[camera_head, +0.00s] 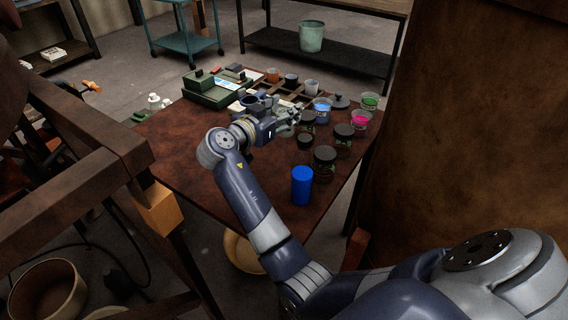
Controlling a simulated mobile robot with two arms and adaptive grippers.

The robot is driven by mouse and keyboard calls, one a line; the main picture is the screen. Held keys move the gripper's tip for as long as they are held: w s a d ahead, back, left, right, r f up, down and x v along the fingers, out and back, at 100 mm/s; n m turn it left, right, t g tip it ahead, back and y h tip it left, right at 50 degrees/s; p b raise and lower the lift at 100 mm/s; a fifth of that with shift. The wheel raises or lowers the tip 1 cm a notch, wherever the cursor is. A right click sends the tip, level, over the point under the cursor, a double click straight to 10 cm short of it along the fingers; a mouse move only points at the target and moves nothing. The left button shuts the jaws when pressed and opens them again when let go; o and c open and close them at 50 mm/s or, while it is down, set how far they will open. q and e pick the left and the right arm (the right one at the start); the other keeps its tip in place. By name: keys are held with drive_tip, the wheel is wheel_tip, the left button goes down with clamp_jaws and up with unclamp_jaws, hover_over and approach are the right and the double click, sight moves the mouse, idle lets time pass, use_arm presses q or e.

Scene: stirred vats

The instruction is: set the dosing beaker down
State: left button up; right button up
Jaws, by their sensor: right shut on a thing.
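My right arm reaches in from the lower right over the brown table (180,150). Its gripper (298,116) is shut on the dosing beaker (322,108), a clear cup with blue contents that shows just past the fingertips. The fingers partly hide its near side. The beaker looks upright, close to the table top; I cannot tell whether its base touches. My left gripper is not in view.
Cups with green (370,101) and pink (361,120) contents stand to the right. Several dark-lidded jars (325,158) and a blue cylinder (301,186) stand nearer. A green case (210,95) and a wooden rack with small cups lie behind. The table's left part is clear.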

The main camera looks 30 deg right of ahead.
wheel_tip(320, 180, down, 5)
drive_tip(key=shift+d+f+p, duration=0.1)
drive_tip(key=shift+f+p, duration=0.1)
drive_tip(key=shift+p, duration=0.1)
wheel_tip(320, 180, down, 4)
drive_tip(key=shift+f, duration=0.25)
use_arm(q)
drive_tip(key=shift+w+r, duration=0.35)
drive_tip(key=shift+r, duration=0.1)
use_arm(e)
drive_tip(key=shift+f, duration=0.15)
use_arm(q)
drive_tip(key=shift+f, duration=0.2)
use_arm(e)
drive_tip(key=o, duration=1.4)
drive_tip(key=shift+c, duration=0.2)
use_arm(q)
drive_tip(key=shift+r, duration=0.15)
